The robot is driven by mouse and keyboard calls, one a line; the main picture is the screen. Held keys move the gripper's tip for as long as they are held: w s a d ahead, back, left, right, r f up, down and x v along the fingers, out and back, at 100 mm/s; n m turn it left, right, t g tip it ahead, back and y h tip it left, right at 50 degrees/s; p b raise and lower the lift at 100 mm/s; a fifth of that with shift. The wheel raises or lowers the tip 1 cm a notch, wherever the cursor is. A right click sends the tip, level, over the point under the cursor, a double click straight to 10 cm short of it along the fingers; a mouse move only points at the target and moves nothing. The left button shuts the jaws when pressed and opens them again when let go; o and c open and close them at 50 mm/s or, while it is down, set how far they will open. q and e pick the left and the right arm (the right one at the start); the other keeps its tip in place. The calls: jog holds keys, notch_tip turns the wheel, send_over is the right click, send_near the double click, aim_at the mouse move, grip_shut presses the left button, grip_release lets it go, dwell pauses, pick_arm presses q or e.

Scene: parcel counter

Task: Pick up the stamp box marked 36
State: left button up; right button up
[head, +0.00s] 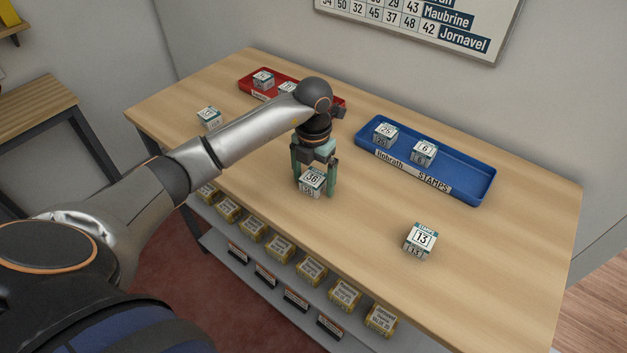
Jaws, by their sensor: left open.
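The stamp box marked 36 (312,183) is a small white box with a teal edge. It stands on the wooden counter near the front edge in the head view. My left gripper (314,180) points down over it, with its green fingers on either side of the box. The gripper is open, and I cannot tell whether a finger touches the box. My right gripper is not in the head view.
A box marked 13 (420,241) stands to the right on the counter (500,260). A blue tray (470,190) holds boxes marked 26 (386,134) and 6 (424,152). A red tray (252,82) with boxes lies behind my arm. Another box (209,117) stands left.

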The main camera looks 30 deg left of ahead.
pick_arm(q)
jog(key=c, duration=1.5)
